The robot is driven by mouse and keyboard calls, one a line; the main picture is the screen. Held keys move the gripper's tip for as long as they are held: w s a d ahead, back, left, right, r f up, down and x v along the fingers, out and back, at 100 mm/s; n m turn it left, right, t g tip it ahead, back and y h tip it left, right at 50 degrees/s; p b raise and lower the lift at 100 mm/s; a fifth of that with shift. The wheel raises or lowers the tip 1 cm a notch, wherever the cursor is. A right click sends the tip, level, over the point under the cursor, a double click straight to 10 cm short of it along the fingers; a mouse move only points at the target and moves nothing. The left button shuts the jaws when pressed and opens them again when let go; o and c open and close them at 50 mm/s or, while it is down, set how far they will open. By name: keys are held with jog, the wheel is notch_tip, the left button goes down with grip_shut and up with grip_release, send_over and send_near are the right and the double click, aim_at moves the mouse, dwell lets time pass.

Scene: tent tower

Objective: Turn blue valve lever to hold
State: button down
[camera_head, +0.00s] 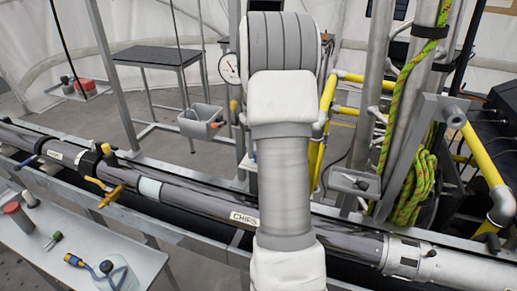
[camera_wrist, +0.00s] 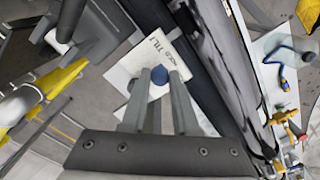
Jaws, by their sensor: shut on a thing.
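In the wrist view, a round blue knob (camera_wrist: 159,75), which looks like the end of the blue valve lever, sits between the fingertips of my gripper (camera_wrist: 160,83). My gripper is shut on it. Behind it is a pale plate (camera_wrist: 120,78) with black lettering that reads HOLD and TILT. The rest of the lever is hidden behind the knob and fingers, so its angle cannot be told. In the head view my arm covers the middle, and neither my gripper nor the blue knob shows.
A long grey tube (camera_head: 185,195) marked CHIPS runs across the head view behind my arm. Yellow pipes (camera_head: 480,160) and a coiled green rope (camera_head: 415,185) stand at the right. A side table (camera_head: 75,235) with small items is at the lower left. A dial gauge (camera_head: 229,68) is close to my arm.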

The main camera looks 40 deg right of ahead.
jog(key=shift+w+m, duration=0.15)
jog(key=shift+m, duration=0.15)
jog(key=c, duration=0.7)
grip_release()
notch_tip(320, 180, up, 18)
jog(key=shift+f, duration=0.25)
jog(key=shift+a, duration=0.15)
